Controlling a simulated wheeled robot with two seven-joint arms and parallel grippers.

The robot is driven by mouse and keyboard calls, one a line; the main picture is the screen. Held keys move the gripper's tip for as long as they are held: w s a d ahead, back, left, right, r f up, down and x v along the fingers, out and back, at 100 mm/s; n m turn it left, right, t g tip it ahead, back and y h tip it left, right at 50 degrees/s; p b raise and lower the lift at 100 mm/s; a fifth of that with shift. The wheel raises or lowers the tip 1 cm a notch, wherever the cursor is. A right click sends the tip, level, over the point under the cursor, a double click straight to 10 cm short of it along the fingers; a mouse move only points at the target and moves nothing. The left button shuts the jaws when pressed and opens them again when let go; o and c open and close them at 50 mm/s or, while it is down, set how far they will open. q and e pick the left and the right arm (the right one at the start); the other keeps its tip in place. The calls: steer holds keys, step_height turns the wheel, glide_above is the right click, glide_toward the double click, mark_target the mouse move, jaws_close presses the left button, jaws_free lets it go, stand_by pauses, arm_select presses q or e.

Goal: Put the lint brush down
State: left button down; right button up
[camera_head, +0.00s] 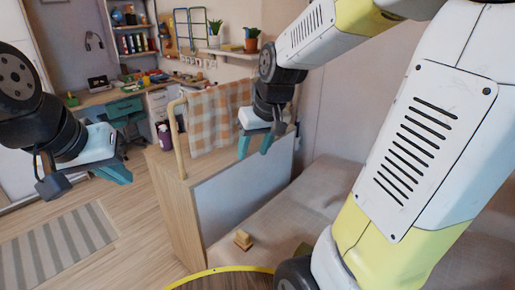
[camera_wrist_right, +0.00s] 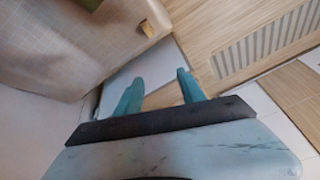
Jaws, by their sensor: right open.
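A small tan, wooden-looking piece (camera_head: 243,239) lies on the beige bed (camera_head: 325,190), near its edge; it may be the lint brush, but I cannot tell for sure. It also shows in the right wrist view (camera_wrist_right: 147,27), on the bed at the top, beyond my fingers. My right gripper (camera_head: 254,150) is open and empty, in front of the wooden bed-end panel and above and apart from the tan piece. Its two teal fingers stand apart in the right wrist view (camera_wrist_right: 159,78). My left gripper (camera_head: 117,173) hangs over the floor at the left; its finger gap is unclear.
A checked cloth (camera_head: 217,115) hangs over a rail above the wooden bed-end panel (camera_head: 175,205). A dark greenish thing (camera_head: 303,250) lies on the bed, partly hidden by my arm. A striped rug (camera_head: 60,245) lies on the floor. A cluttered desk (camera_head: 100,97) stands at the back.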

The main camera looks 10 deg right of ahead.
steer(key=s+r+m+t, duration=0.1)
steer(key=s+r, duration=0.4)
steer(key=s, duration=0.7)
steer(key=shift+s+d+r+m+t, duration=0.2)
steer(key=shift+r+m+t, duration=0.15)
steer(key=shift+t, duration=0.15)
stand_by(0.3)
steer(key=o, duration=0.4)
steer(key=shift+w, duration=0.15)
steer(key=n+g, duration=0.3)
steer(key=g, duration=0.1)
glide_above(243, 239)
steer(key=d, duration=0.2)
step_height(243, 239, down, 17)
steer(key=f+n, duration=0.1)
steer(key=f, duration=1.2)
steer(key=w+a+f+n+g+h, duration=0.1)
steer(key=f, duration=1.2)
steer(key=w+f+n+g, duration=0.1)
steer(key=f, duration=1.2)
steer(key=shift+w+a+f+h, duration=0.1)
steer(key=shift+a+f+h, duration=0.25)
steer(key=shift+h, duration=0.05)
